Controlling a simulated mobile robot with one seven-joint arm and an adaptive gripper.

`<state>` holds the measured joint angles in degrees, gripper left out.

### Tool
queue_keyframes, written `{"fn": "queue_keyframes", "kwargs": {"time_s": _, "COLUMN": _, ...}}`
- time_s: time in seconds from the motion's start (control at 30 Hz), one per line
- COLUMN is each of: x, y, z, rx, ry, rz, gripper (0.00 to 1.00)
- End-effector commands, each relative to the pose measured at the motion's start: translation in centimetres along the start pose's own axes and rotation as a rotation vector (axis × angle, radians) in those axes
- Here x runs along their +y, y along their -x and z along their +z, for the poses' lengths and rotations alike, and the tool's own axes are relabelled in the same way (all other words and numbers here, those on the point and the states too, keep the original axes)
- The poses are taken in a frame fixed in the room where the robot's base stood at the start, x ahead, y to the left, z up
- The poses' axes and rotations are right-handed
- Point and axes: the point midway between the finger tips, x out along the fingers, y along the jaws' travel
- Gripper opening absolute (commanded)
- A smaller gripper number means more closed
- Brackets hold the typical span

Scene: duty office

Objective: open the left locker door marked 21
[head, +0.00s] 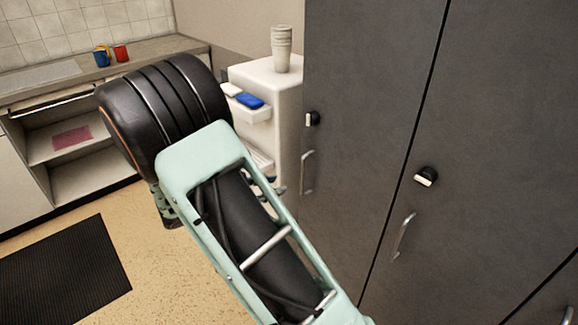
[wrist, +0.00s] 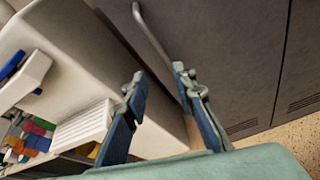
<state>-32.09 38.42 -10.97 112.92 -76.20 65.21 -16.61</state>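The left locker door (head: 345,70) is dark grey and looks shut. It has a black and white knob (head: 313,118) and a silver bar handle (head: 306,172) near its left edge. I cannot read a number on it. In the wrist view the bar handle (wrist: 153,35) runs at a slant just beyond the fingertips. My gripper (wrist: 159,75) is open, with its two blue fingers apart and nothing visible between them. The handle's lower end shows near the right fingertip; I cannot tell whether they touch. In the head view my arm mostly hides the gripper.
A second grey door (head: 500,120) with its own knob (head: 426,177) and handle (head: 403,237) adjoins on the right. A white dispenser-like cabinet (head: 285,85) with stacked cups (head: 281,48) stands close on the left. A dark mat (head: 62,275) lies on the floor.

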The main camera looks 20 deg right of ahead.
Motion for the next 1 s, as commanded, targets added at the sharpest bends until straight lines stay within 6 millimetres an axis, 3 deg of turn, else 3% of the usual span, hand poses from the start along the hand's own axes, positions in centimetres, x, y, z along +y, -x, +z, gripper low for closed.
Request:
{"fn": "queue_keyframes", "kwargs": {"time_s": 0.1, "x": -1.9, "y": -2.0, "z": -0.1, "rx": -0.179, "ry": 0.153, "rz": 0.044, "gripper": 0.25}}
{"fn": "queue_keyframes", "kwargs": {"time_s": 0.3, "x": -2.1, "y": -2.5, "z": -0.5, "rx": -0.329, "ry": 0.274, "rz": 0.144, "gripper": 0.25}}
{"fn": "queue_keyframes", "kwargs": {"time_s": 0.57, "x": -1.7, "y": -4.0, "z": -0.1, "rx": -0.356, "ry": 0.292, "rz": 0.169, "gripper": 0.25}}
{"fn": "queue_keyframes", "kwargs": {"time_s": 1.0, "x": 0.0, "y": -11.1, "z": 2.4, "rx": -0.354, "ry": 0.29, "rz": 0.168, "gripper": 0.25}}
